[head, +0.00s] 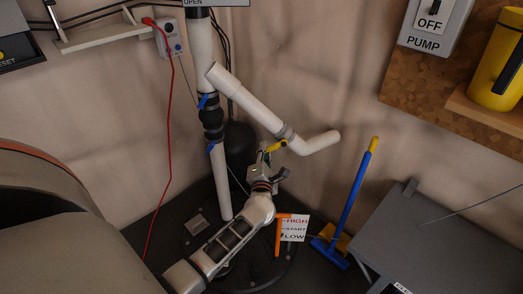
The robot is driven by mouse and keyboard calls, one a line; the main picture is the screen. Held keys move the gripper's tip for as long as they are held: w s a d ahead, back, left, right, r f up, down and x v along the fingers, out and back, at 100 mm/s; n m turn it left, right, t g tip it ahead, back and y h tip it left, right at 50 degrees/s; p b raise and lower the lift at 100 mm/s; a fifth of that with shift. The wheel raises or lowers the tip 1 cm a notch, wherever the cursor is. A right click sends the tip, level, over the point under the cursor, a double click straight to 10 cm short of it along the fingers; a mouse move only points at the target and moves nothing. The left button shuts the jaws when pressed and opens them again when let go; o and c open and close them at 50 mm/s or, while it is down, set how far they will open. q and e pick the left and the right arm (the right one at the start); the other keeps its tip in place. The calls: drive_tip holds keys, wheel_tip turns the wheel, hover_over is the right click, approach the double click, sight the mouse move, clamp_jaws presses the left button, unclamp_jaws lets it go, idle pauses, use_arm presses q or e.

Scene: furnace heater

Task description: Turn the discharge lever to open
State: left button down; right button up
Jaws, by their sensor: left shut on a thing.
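A white discharge pipe (245,98) branches off a vertical white pipe (200,48) and slopes down to the right. A small yellow lever (277,146) sits just below the sloping pipe, near its dark joint; I take it for the discharge lever. My left gripper (268,158) reaches up from below and is shut on this lever. The fingers partly hide it, so its exact angle is hard to tell. My right gripper is not in view.
A black valve with blue handles (205,101) is on the vertical pipe. An orange lever (278,236) stands beside a HIGH/START/LOW sign (294,228). A blue broom (350,208) leans at the right, near a grey table (455,230). A red cable (170,120) hangs at the left.

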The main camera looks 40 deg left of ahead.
use_arm(q)
wheel_tip(320, 180, up, 2)
drive_tip(key=shift+a+r+m+p, duration=0.1)
drive_tip(key=shift+a+m+p, duration=0.05)
drive_tip(key=shift+m+p, duration=0.6)
drive_tip(key=shift+s+a+r+m+p, duration=0.1)
drive_tip(key=shift+s+r+m+p, duration=0.05)
drive_tip(key=shift+m+p, duration=0.6)
drive_tip(key=shift+p, duration=0.35)
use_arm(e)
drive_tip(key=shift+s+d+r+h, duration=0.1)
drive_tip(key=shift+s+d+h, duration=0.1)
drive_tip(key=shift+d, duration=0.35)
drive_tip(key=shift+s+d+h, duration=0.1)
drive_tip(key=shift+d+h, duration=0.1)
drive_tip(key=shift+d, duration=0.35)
use_arm(q)
drive_tip(key=shift+s+m, duration=0.1)
drive_tip(key=shift+m, duration=0.2)
drive_tip(key=c, duration=2)
unclamp_jaws()
drive_tip(key=v, duration=1.2)
